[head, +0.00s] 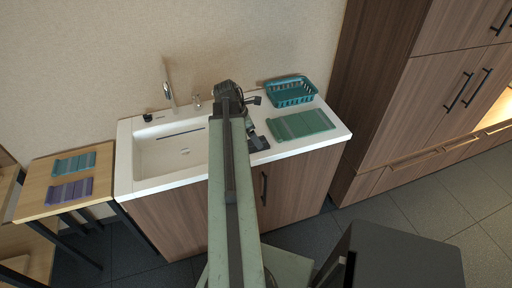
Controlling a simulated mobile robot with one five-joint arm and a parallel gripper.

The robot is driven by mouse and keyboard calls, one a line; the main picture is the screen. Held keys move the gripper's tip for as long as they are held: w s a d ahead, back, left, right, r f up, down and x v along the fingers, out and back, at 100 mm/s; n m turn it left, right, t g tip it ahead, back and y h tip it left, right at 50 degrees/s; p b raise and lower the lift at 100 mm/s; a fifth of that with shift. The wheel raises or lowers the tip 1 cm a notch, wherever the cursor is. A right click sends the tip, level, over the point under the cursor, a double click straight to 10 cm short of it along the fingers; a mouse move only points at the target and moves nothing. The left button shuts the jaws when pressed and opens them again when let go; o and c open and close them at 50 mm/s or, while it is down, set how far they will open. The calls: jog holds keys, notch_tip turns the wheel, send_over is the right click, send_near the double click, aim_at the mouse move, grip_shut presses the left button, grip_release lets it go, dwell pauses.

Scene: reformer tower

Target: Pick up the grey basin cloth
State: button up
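A small dark grey cloth (259,143) lies on the white counter just right of the basin (172,152), near the counter's front edge. My arm covers its left part. My gripper (251,127) is at the far end of the arm, over the counter and close to the cloth's back edge. The gripper is small, dark and partly hidden by my arm. I cannot tell whether it touches the cloth or how far apart its fingers are.
A green ribbed mat (300,125) lies right of the cloth, with a teal basket (291,91) behind it. A tap (169,84) stands behind the basin. A wooden side table (40,203) at left holds teal (74,164) and purple (69,191) cloths. Tall cabinets (430,100) stand right.

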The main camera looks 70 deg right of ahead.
aim_at(252, 148)
jog(key=b+x, duration=0.3)
jog(key=x, duration=0.1)
jog(key=shift+f+b, duration=0.35)
jog(key=shift+f, duration=0.05)
jog(key=shift+r, duration=0.2)
jog(key=c, duration=1.4)
jog(key=shift+c, duration=0.2)
jog(key=shift+r+p, duration=0.15)
jog(key=shift+p, duration=0.2)
